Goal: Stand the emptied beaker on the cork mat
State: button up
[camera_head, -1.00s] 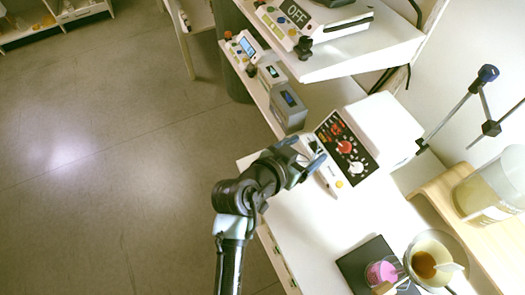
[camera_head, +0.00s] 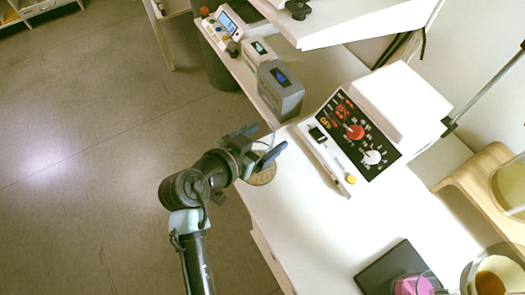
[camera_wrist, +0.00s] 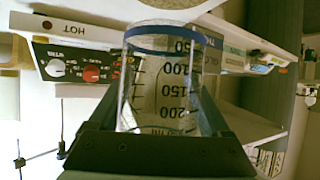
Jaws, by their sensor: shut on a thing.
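My gripper (camera_head: 262,143) is shut on the clear beaker (camera_wrist: 160,75), which has a blue band and dark volume marks. In the wrist view the beaker lies between the two dark fingers and looks empty. In the head view it is hard to make out between the fingers. The round brown cork mat (camera_head: 263,175) lies on the white bench near its left edge. It shows just below my gripper, which hides part of it. I cannot tell how high the beaker is above the mat.
Grey boxes (camera_head: 280,90) stand behind. A dark pad (camera_head: 395,270) with a pink-filled vessel (camera_head: 412,285) is at the lower right. Bench between is clear.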

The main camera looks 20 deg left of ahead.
jog(key=shift+f+b, duration=0.4)
jog(key=shift+f, duration=1.9)
jog(key=shift+f, duration=0.2)
jog(key=o, duration=1.4)
jog(key=shift+o, duration=0.2)
jog(key=shift+r, duration=0.1)
